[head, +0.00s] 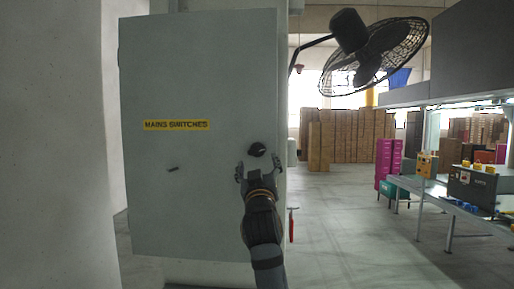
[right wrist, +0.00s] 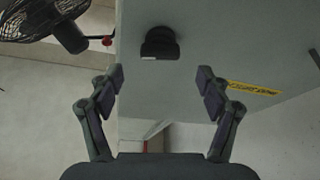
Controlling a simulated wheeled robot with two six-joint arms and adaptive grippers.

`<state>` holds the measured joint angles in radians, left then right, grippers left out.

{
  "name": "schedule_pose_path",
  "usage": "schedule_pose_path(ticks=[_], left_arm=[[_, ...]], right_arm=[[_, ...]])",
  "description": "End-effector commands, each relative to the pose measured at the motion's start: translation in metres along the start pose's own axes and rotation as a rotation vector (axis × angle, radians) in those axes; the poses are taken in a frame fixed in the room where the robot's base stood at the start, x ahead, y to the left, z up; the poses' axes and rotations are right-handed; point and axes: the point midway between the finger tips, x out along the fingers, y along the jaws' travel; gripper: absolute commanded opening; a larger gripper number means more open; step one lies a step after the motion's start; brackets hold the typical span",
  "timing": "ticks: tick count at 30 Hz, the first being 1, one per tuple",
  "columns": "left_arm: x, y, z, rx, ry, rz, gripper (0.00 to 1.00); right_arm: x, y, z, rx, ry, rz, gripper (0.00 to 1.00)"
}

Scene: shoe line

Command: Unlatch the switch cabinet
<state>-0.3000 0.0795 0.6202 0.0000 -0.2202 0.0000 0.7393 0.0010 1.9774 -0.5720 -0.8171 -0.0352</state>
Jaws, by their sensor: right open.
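The switch cabinet (head: 200,80) is a tall grey-green box with a closed front and a yellow "MAINS SWITCHES" label (head: 177,125). Its round black latch knob (head: 257,149) sits near the door's right edge. My right gripper (head: 256,168) is open and empty, just in front of and slightly below the knob in the head view. In the right wrist view the knob (right wrist: 160,44) lies beyond the open fingertips (right wrist: 161,78), centred between them and apart from them. The label also shows there (right wrist: 252,88). My left gripper is not in view.
A black caged fan (head: 376,55) hangs at the upper right of the cabinet. A small dark mark or part (head: 173,168) is on the cabinet's left side. A workbench (head: 450,200) with boxes stands at the right.

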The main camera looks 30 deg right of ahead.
Motion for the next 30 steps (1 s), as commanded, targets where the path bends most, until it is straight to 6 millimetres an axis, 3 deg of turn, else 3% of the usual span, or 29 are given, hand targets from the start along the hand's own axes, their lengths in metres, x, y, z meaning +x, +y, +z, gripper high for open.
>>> schedule_pose_path(ticks=[1,3,9,20,30], left_arm=[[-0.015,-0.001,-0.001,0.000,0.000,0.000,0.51],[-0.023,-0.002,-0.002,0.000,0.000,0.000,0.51],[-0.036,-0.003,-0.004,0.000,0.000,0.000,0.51],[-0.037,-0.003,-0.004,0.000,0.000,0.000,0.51],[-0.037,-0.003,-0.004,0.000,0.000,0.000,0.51]], right_arm=[[0.015,0.003,-0.006,-0.005,-0.002,0.001,0.77],[0.029,0.002,-0.007,-0.004,-0.001,0.000,0.77],[0.055,0.001,-0.003,0.000,-0.001,0.000,0.77],[0.060,0.000,0.001,0.001,-0.001,-0.001,0.76],[0.060,0.000,0.001,0.001,-0.001,-0.001,0.30]])
